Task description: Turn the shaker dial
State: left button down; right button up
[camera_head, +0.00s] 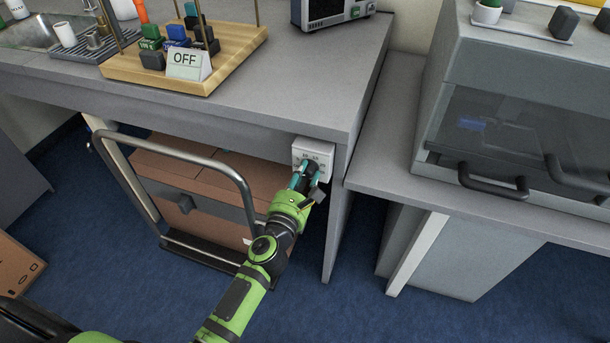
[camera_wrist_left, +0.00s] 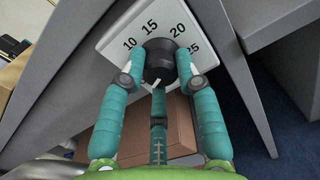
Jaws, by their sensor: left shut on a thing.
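The shaker dial (camera_wrist_left: 160,62) is a dark round knob on a white panel (camera_head: 314,150) fixed under the table's edge near its right corner. In the left wrist view the panel shows the numbers 10, 15, 20 and 25 around the knob. A small pale mark shows on the knob's lower side. My left gripper (camera_head: 304,174) reaches up to the panel and its teal fingers are shut on the dial. In the left wrist view the fingers (camera_wrist_left: 158,80) sit on either side of the knob, with a third teal part below. My right gripper is not in view.
The grey table (camera_head: 270,100) overhangs the panel. A cart with a metal handle (camera_head: 240,170) and cardboard boxes (camera_head: 215,165) stands under it, left of my arm. A wooden rack with an OFF sign (camera_head: 188,65) sits on top. A glass-fronted cabinet (camera_head: 440,110) stands right.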

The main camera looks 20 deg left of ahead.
pick_arm(q)
jog(key=shift+r+m, duration=0.1)
jog(key=shift+m, duration=0.3)
jog(key=m+p, duration=0.1)
jog(key=m, duration=0.1)
jog(key=shift+m, duration=0.4)
jog(key=m+p, duration=0.1)
jog(key=m, duration=0.3)
jog(key=shift+r+m, duration=0.1)
jog(key=shift+m, duration=0.2)
jog(key=m+p, duration=0.1)
jog(key=m, duration=0.2)
jog(key=shift+d+m, duration=0.1)
jog(key=shift+m, duration=0.2)
jog(key=m+p, duration=0.1)
jog(key=m, duration=0.2)
jog(key=shift+p, duration=0.35)
jog(key=m+p, duration=0.2)
jog(key=m, duration=0.4)
jog(key=shift+m, duration=0.4)
jog(key=shift+f+m+p, duration=0.2)
jog(key=shift+m+p, duration=0.75)
jog(key=shift+m, duration=1.65)
